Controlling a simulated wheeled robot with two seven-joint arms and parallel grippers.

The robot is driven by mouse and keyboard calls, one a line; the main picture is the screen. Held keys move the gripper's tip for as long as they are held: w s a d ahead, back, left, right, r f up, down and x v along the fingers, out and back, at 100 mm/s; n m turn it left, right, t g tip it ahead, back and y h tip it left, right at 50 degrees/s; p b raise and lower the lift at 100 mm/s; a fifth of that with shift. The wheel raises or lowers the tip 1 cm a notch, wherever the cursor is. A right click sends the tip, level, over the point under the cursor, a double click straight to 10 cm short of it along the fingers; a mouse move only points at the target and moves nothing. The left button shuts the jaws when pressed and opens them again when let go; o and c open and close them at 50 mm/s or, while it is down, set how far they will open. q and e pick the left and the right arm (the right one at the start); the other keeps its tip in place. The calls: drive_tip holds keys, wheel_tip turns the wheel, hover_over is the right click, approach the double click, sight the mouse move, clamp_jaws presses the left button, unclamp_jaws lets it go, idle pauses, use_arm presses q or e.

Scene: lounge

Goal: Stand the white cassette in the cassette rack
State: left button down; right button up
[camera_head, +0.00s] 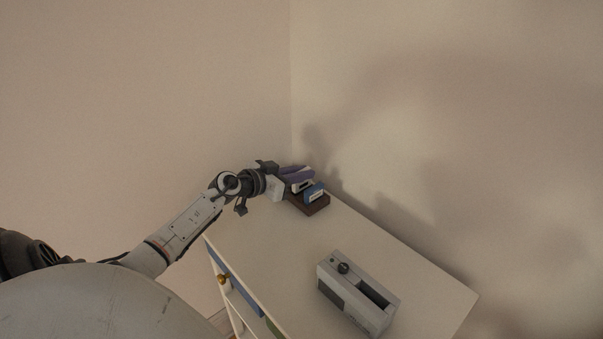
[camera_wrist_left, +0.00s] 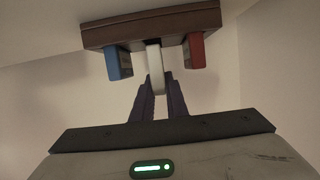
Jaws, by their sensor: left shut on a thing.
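The white cassette (camera_wrist_left: 154,58) is pinched between the purple fingers of my left gripper (camera_wrist_left: 158,82); a small part of the cassette (camera_head: 302,186) shows in the head view. The dark brown cassette rack (camera_head: 317,208) sits at the far end of the cabinet top, and its wooden body (camera_wrist_left: 150,27) shows in the wrist view. The white cassette's far end meets the rack between a blue cassette (camera_wrist_left: 118,64) and a red cassette (camera_wrist_left: 197,52). I cannot tell how deep it sits. In the head view, my left gripper (camera_head: 300,175) is over the rack. My right gripper is not in view.
A grey radio-like box (camera_head: 345,300) with a dark knob stands nearer on the white cabinet top (camera_head: 420,275). Walls stand close behind the rack. The cabinet top between the rack and the box is clear. Drawers are on the cabinet's left side.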

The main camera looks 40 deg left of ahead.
use_arm(q)
drive_tip(key=shift+f+b, duration=0.6)
drive_tip(key=shift+f, duration=0.6)
drive_tip(key=c, duration=1.7)
unclamp_jaws()
drive_tip(key=shift+o, duration=0.2)
drive_tip(key=p+v, duration=0.3)
drive_tip(key=v, duration=0.6)
drive_tip(key=shift+s+r, duration=0.3)
drive_tip(key=shift+s, duration=0.35)
